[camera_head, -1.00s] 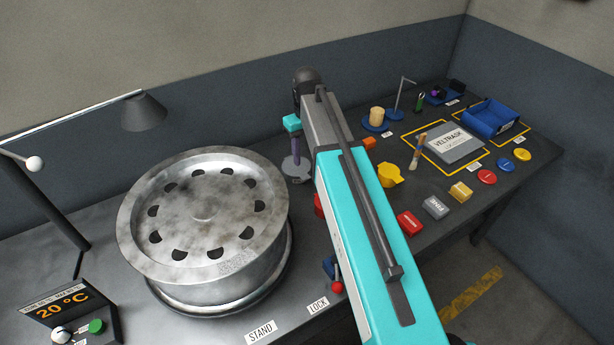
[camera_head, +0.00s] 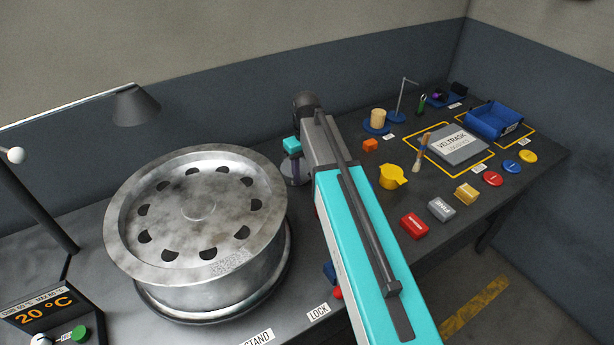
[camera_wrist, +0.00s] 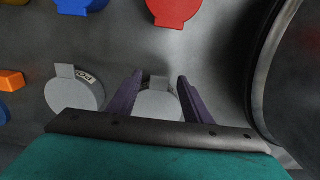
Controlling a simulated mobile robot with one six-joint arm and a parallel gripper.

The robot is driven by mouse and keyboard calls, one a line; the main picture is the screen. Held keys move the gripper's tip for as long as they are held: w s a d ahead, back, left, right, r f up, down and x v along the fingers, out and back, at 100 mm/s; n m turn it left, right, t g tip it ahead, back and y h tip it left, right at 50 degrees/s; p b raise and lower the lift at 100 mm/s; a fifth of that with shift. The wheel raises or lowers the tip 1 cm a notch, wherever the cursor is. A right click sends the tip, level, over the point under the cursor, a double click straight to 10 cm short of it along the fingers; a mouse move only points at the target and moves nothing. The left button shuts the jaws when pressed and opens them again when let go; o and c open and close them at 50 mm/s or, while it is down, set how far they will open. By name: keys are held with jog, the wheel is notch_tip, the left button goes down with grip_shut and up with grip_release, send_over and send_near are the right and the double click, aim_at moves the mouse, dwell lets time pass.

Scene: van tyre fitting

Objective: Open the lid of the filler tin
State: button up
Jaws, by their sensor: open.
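In the wrist view, a grey round tin (camera_wrist: 157,103) with a dark tab at its far edge lies between my two purple fingers. My gripper (camera_wrist: 160,80) is open around it in the picture, and its dark palm hides the near part of the tin. I cannot tell whether the fingers touch it. A second grey tin (camera_wrist: 74,92) with a tab and a partly readable label lies to the left. I cannot read which tin is the filler tin.
A large metal wheel rim (camera_head: 197,210) stands left of my gripper; a dark curved edge (camera_wrist: 290,80) shows close on the right in the wrist view. Red (camera_wrist: 173,10) and blue (camera_wrist: 80,5) tins lie beyond. A yellow cup (camera_head: 392,177) and coloured blocks are right of my arm.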

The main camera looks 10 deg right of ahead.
jog(key=shift+f, duration=0.1)
grip_shut()
jog(key=shift+w+r, duration=0.15)
jog(key=shift+r, duration=0.1)
dwell(0.3)
